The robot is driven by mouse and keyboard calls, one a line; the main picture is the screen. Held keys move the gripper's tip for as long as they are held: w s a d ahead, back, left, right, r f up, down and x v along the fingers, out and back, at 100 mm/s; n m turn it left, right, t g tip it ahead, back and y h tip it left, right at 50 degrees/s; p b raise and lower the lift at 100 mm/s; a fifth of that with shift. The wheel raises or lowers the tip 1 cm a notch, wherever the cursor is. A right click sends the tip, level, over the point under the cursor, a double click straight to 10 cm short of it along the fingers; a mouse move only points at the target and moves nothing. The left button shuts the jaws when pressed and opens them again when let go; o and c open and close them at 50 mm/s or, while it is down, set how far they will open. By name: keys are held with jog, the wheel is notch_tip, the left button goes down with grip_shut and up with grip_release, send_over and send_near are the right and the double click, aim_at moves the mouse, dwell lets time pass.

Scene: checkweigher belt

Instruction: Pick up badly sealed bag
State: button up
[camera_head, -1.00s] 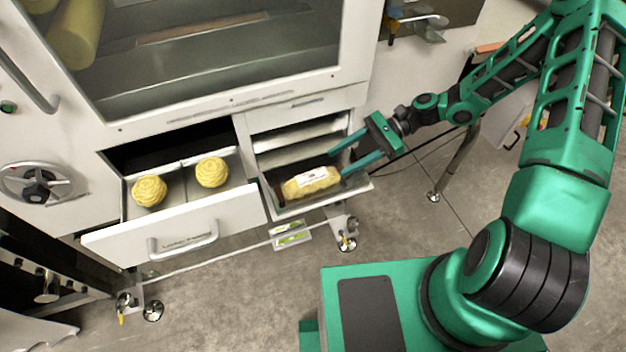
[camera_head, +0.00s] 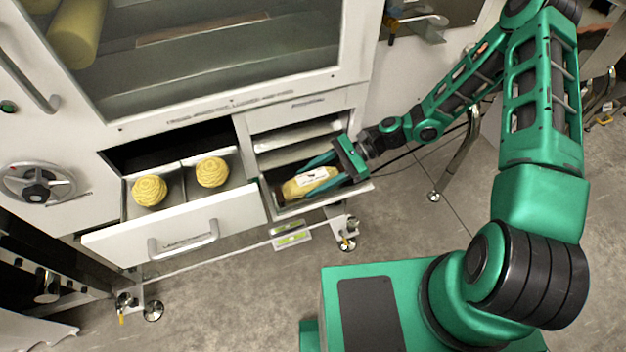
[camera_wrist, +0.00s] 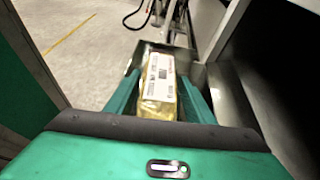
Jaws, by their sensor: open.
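The bag (camera_head: 308,184) is yellow with a white printed label and lies in the right-hand open compartment of the machine. In the wrist view the bag (camera_wrist: 159,88) lies lengthwise between the two green fingers, its label facing up. My gripper (camera_head: 306,178) is open, with one finger along each long side of the bag. Whether the fingers touch the bag I cannot tell. The bag's near end is partly hidden by the gripper body in the wrist view. Its seal is too small to judge.
The compartment has a raised metal wall (camera_wrist: 226,95) close on the right in the wrist view. An open drawer (camera_head: 170,228) to the left holds two yellow round items (camera_head: 149,191). Metal shelves (camera_head: 296,135) sit just above the bag. The floor (camera_head: 240,300) in front is clear.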

jog(key=shift+c, duration=0.2)
jog(key=c, duration=0.8)
jog(key=shift+r, duration=0.1)
